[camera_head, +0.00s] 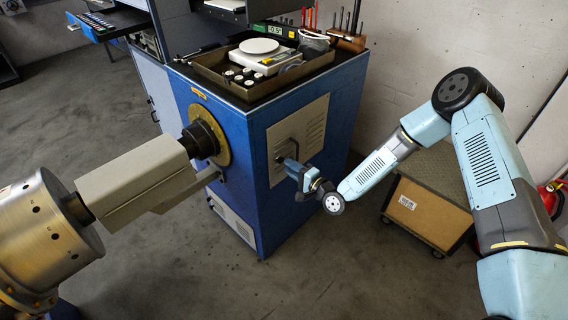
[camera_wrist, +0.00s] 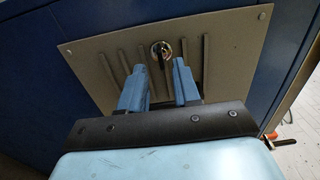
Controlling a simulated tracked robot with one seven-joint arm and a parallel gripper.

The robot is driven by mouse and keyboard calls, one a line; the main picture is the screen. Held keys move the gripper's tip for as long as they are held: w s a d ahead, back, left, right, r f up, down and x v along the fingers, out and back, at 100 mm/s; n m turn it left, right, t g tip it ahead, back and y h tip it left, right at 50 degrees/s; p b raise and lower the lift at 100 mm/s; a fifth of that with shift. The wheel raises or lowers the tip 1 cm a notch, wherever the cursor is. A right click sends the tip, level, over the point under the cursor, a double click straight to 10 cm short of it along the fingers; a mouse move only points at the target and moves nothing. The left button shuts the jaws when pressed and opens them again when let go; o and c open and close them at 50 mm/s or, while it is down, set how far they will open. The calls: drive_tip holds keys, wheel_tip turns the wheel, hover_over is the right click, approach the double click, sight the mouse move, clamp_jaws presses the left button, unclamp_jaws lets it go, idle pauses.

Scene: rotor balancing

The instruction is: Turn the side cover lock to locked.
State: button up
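The side cover (camera_head: 313,115) is a beige vented panel on the blue cabinet's right-hand face. It also fills the upper middle of the wrist view (camera_wrist: 228,60). The side cover lock (camera_wrist: 161,49) is a small round metal piece with a dark, narrow part in its middle, near the panel's upper edge in the wrist view. My gripper (camera_wrist: 157,78) is open, its two blue fingers apart and pointing at the panel, with the lock showing just beyond the gap. Nothing shows between the fingers. In the head view my gripper (camera_head: 284,160) is close to the panel; whether it touches cannot be told.
A tray (camera_head: 215,80) with a scale and small weights sits on the cabinet top. A grey shaft housing (camera_head: 140,180) and metal drum (camera_head: 40,240) stand at left. A wheeled box (camera_head: 432,207) stands at right below my arm. The floor in front is clear.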

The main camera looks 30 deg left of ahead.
sight(280, 160)
drive_tip(key=shift+x, duration=1.8)
clamp_jaws()
